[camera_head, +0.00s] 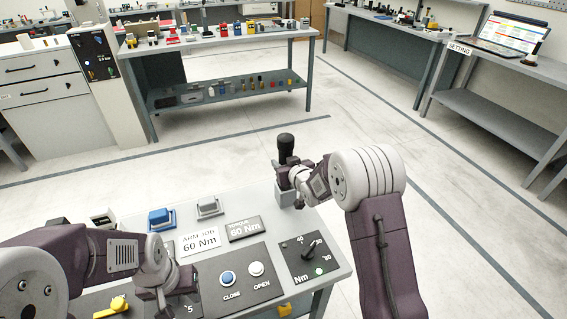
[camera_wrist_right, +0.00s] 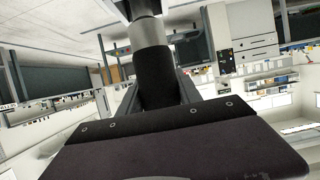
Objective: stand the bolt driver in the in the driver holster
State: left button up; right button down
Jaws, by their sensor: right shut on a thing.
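The bolt driver (camera_head: 286,147) has a black grip and stands roughly upright at the far right corner of the near bench. My right gripper (camera_head: 289,177) is shut on it. In the right wrist view the driver's dark cylinder (camera_wrist_right: 154,80) sits between the fingers, with a grey part above it in the picture. A small grey block, apparently the driver holster (camera_head: 286,196), is right below the gripper. The gripper hides the driver's lower end, so I cannot tell whether it is inside the holster. My left gripper (camera_head: 172,287) is low over the bench's near left part; its fingertips are unclear.
The bench holds a panel with CLOSE and OPEN buttons (camera_head: 243,279), a torque dial panel (camera_head: 309,255), a blue block (camera_head: 160,217), a grey block (camera_head: 208,206) and 60 Nm cards (camera_head: 200,242). A yellow handle (camera_head: 118,304) lies at the near left. Floor beyond is clear.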

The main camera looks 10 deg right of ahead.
jog(key=shift+r, duration=0.2)
jog(key=c, duration=0.7)
grip_release()
jog(key=shift+c, duration=0.2)
jog(key=shift+s+f, duration=0.1)
jog(key=shift+f, duration=0.15)
jog(key=v, duration=0.9)
jog(key=shift+r, duration=0.2)
jog(key=shift+t, duration=0.4)
notch_tip(320, 180, up, 6)
jog(key=p, duration=0.3)
notch_tip(320, 180, up, 4)
jog(key=s+d+g+p, duration=0.1)
jog(key=s+p, duration=0.1)
jog(key=p, duration=0.2)
pick_arm(q)
notch_tip(320, 180, up, 8)
jog(key=shift+p, duration=0.35)
pick_arm(e)
jog(key=s+d+f+m+g+h, duration=0.1)
jog(key=s+f+g, duration=0.5)
jog(key=s, duration=0.6)
jog(key=s+d+f+m+g+h, duration=0.1)
jog(key=s+f+g, duration=0.5)
jog(key=s, duration=0.7)
jog(key=shift+s+d+f, duration=0.35)
jog(key=shift+d+f, duration=0.05)
